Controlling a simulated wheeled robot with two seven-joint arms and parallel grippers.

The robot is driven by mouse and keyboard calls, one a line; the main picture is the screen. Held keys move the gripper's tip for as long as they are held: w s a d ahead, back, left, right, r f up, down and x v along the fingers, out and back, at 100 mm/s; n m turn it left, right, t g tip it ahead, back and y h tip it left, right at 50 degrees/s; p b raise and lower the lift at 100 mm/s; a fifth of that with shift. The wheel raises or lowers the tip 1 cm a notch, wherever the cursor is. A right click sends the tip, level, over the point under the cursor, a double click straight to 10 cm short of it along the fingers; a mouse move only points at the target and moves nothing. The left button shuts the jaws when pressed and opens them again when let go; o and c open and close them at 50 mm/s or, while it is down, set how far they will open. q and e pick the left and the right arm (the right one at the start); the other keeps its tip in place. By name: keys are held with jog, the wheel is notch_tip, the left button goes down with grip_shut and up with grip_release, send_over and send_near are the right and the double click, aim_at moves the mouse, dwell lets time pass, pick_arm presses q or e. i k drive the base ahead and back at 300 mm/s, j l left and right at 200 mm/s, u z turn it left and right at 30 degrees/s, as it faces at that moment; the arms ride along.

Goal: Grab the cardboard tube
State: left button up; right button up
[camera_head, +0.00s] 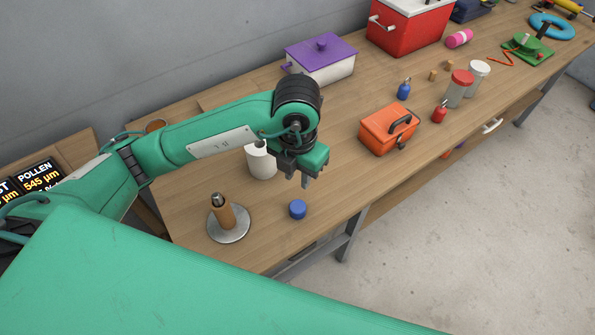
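The brown cardboard tube (228,216) stands upright on the post of a round metal holder (231,236) near the table's near left end. The tip of the post shows above it. My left gripper (305,180) hangs over the table, to the right of the tube and higher, pointing down. Its fingers look apart, with nothing between them. A white paper roll (262,163) stands just left of my gripper, partly covered by my arm. My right gripper is not in the picture.
A blue cap-like cylinder (297,209) stands right of the holder. An orange toolbox (388,131), a purple-lidded white pot (320,65), a red cooler (406,28) and jars (459,88) stand further along the wooden table (335,185).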

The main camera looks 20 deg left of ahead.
aim_at(224, 214)
jog(key=k+l, duration=0.2)
jog(key=k, duration=0.3)
jog(key=k+l, duration=0.2)
jog(key=k, duration=0.25)
